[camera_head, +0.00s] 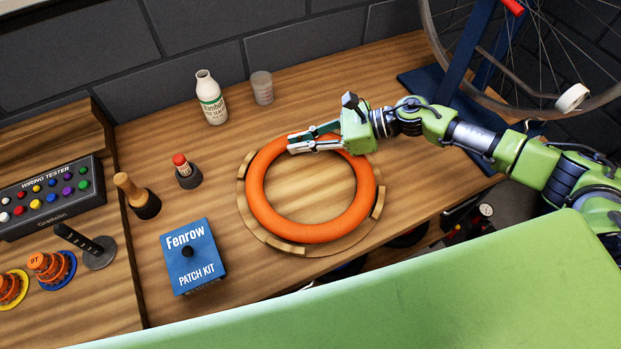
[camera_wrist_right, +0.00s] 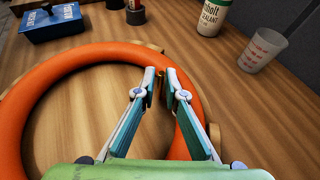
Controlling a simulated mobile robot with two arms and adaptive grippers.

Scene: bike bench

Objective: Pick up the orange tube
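The orange tube (camera_head: 259,212) is a thick ring lying flat on a round wooden holder (camera_head: 380,203) on the bench. It also shows in the right wrist view (camera_wrist_right: 18,112), curving from the left round behind the fingers. My right gripper (camera_head: 290,143) reaches in from the right, over the tube's far side. In the right wrist view the fingertips (camera_wrist_right: 161,76) lean close together with a narrow gap between them. I see no tube clamped between them; they appear to be above it. My left gripper is not in view.
A blue patch kit (camera_head: 192,258), a sealant bottle (camera_head: 211,98), a clear cup (camera_head: 262,88), a red-capped item (camera_head: 186,172) and a wooden-handled tool (camera_head: 137,195) stand around the holder. A wiring tester (camera_head: 50,197) is at left, a bike wheel (camera_head: 424,30) at upper right.

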